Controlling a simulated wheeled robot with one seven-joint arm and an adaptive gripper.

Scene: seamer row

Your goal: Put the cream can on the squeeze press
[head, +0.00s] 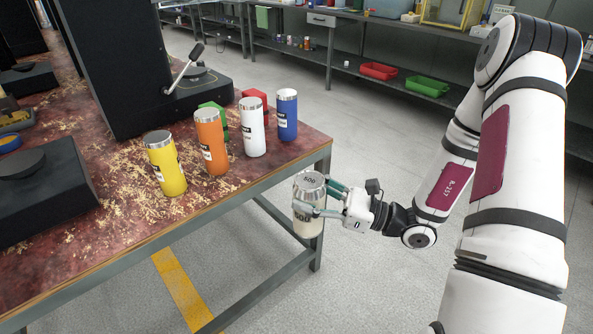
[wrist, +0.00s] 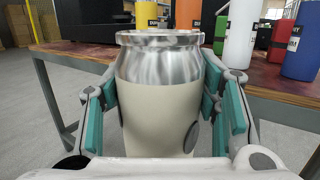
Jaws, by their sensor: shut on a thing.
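The cream can (head: 307,226), with a silver top marked "500", is upright in my gripper (head: 318,198), off the table's front right edge and over the floor. In the wrist view the can (wrist: 158,115) fills the middle, with teal finger pads on both sides of it. My gripper is shut on its body. A tall black machine (head: 125,65) with a lever and a round plate on its base stands on the table. Another black base (head: 45,195) with a round pad is at the left. I cannot tell which of them is the squeeze press.
Yellow (head: 165,165), orange (head: 212,145), white (head: 253,130) and blue (head: 287,118) cans stand in a row near the table's (head: 130,225) right edge. Green (head: 214,113) and red (head: 254,95) objects sit behind them. Shavings litter the tabletop. Open floor lies right of the table.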

